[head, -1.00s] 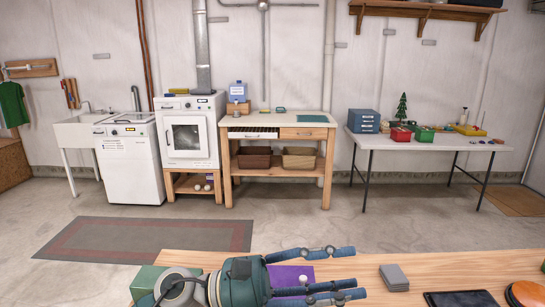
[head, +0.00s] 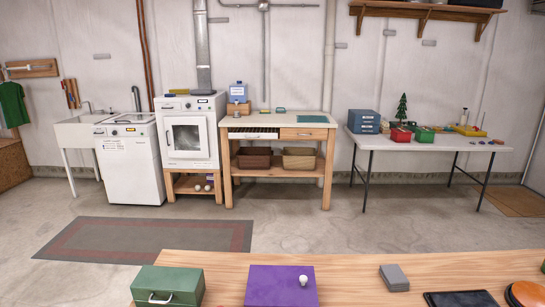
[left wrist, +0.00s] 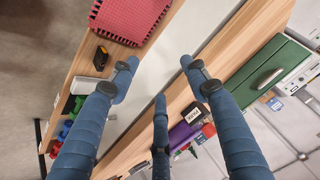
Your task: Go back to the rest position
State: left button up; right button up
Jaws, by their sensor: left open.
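My left gripper (left wrist: 160,72) shows in the left wrist view. Its blue fingers are spread apart with nothing between them. Behind the fingers are wooden surfaces with a pale strip between them. No gripper shows in the head view, and my right gripper is in neither view.
In the head view a wooden table (head: 348,270) in front bears a green box (head: 168,286), a purple box (head: 270,285) with a white knob, grey cards (head: 394,277) and a black tablet (head: 460,299). A red textured mat (left wrist: 130,15) lies at the top of the left wrist view.

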pick_arm(q)
jog(key=s+f+n+g, duration=0.2)
jog(key=s+f+g, duration=0.25)
jog(key=s, duration=0.75)
notch_tip(320, 180, down, 25)
jog(key=s+g, duration=0.1)
jog(key=s, duration=0.1)
jog(key=s+a+f, duration=0.1)
jog(key=s+f, duration=0.6)
jog(key=f, duration=0.4)
jog(key=shift+g, duration=0.75)
jog(key=s+f, duration=0.2)
jog(key=s, duration=0.1)
jog(key=s+a+f, duration=0.1)
jog(key=s+f, duration=0.1)
jog(key=s, duration=0.2)
jog(key=s+a+f, duration=0.1)
jog(key=s+f, duration=0.1)
jog(key=s, duration=0.1)
jog(key=shift+s+a+f, duration=0.15)
jog(key=shift+s+f, duration=0.15)
jog(key=shift+f, duration=0.05)
jog(key=shift+c, duration=0.2)
